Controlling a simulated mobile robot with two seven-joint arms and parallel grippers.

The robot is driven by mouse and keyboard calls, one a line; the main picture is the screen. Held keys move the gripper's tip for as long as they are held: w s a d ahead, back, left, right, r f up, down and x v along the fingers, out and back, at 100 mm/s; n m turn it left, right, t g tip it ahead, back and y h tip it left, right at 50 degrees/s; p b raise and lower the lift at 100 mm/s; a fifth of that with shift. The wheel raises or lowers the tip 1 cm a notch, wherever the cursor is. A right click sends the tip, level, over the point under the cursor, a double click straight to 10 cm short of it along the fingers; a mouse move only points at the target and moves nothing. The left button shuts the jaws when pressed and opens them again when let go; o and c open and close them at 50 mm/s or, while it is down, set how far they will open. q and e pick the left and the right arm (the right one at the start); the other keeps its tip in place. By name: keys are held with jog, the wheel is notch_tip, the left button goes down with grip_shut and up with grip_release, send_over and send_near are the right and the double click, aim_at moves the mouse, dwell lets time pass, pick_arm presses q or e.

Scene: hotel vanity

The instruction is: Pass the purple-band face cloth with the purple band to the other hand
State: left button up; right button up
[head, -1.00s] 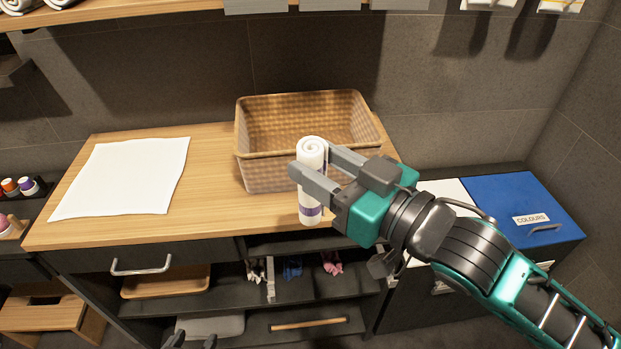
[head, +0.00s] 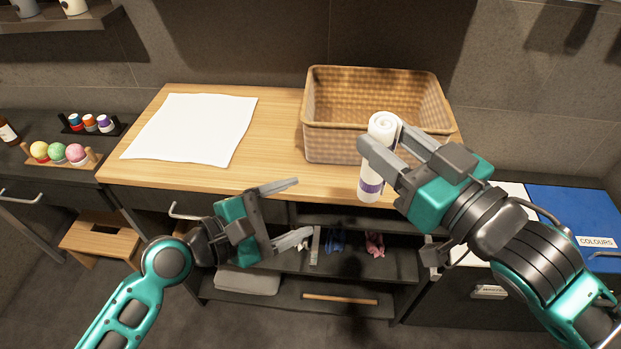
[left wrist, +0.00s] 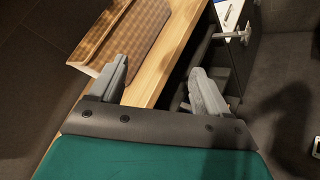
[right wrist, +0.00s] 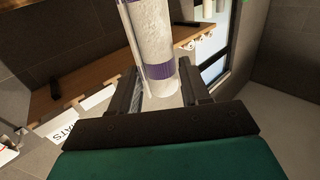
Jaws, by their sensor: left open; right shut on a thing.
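The purple-band face cloth (head: 371,184) is a white roll with a purple band near its lower end, held upright in the head view. My right gripper (head: 384,142) is shut on it, in front of the wicker basket. In the right wrist view the cloth (right wrist: 154,40) stands between the fingers, with its purple band (right wrist: 160,71) near them. My left gripper (head: 298,208) is open and empty, lower and to the left of the cloth, in front of the counter's front edge. In the left wrist view its fingers (left wrist: 160,85) are apart with nothing between them.
The wicker basket (head: 330,142) stands on the wooden counter (head: 270,150), right of a flat white cloth (head: 190,128). Shelves with small items (head: 374,245) lie below the counter. A blue "COLOURS" bin (head: 575,215) is at the right.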

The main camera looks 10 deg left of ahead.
pick_arm(q)
jog(key=s+d+r+n+g+h, duration=0.2)
jog(key=d+r+n+g+h, duration=0.25)
jog(key=r, duration=0.45)
jog(key=w+d+n+t, duration=0.1)
jog(key=w+d, duration=0.4)
jog(key=d, duration=0.5)
jog(key=shift+r+t, duration=0.2)
jog(key=shift+t, duration=0.15)
jog(key=shift+h, duration=0.25)
jog(key=shift+c, duration=0.4)
jog(key=c, duration=0.9)
jog(key=shift+c, duration=0.2)
pick_arm(e)
jog(key=o, duration=1.1)
